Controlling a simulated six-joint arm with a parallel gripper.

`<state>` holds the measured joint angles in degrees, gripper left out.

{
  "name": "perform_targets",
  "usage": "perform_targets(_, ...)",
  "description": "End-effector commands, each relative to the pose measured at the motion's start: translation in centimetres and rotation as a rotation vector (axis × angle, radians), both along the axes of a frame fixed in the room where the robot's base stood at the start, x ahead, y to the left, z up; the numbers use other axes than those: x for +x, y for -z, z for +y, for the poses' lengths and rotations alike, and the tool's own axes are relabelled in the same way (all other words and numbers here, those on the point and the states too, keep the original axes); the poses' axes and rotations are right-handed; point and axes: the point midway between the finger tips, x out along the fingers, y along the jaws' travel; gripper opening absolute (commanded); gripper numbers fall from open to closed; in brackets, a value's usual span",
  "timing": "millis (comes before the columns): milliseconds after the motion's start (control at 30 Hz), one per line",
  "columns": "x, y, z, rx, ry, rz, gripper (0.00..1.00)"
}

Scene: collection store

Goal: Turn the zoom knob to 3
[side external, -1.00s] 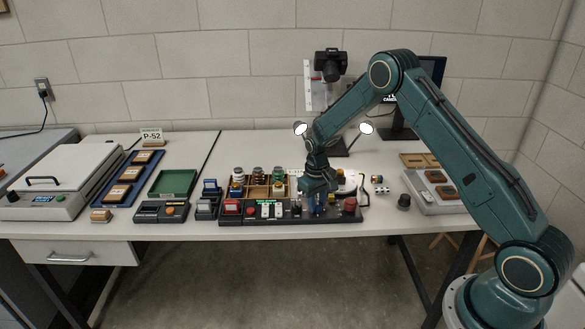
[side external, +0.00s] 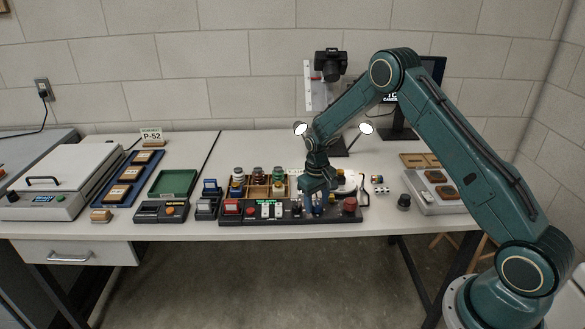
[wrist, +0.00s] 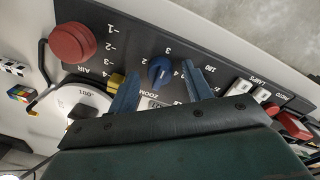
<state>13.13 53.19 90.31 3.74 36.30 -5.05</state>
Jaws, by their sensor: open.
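The blue zoom knob (wrist: 160,70) sits on the dark control panel (wrist: 215,62) in the wrist view, with a short pale mark on its face. Printed numbers stand around it, among them a 3 just above it in the picture; which number the mark meets is too small to tell. My gripper (wrist: 158,76) is open, with one blue finger on each side of the knob. I cannot tell whether either finger touches it. In the side view my gripper (side external: 317,205) is down at the panel and hides most of the knob.
A red knob (wrist: 72,42) stands left of the blue one, beside the AIR scale. White switches (wrist: 245,90) and a red button (wrist: 292,124) lie to the right. A wooden tray of jars (side external: 258,192) stands close behind the panel.

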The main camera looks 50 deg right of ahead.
Motion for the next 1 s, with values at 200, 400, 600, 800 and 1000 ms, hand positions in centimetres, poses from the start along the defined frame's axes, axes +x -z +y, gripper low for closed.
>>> perform_targets(200,0.1,-2.0,0.1,-0.001,0.0,-0.003,0.5)
perform_targets(400,0.1,-5.1,0.3,-0.002,0.0,-0.004,0.5)
perform_targets(600,0.2,-8.6,0.4,-0.002,0.0,-0.005,0.5)
perform_targets(800,0.1,-11.5,0.6,-0.001,0.0,-0.002,0.5)
perform_targets(1000,0.2,-13.1,0.7,-0.001,0.0,-0.002,0.5)
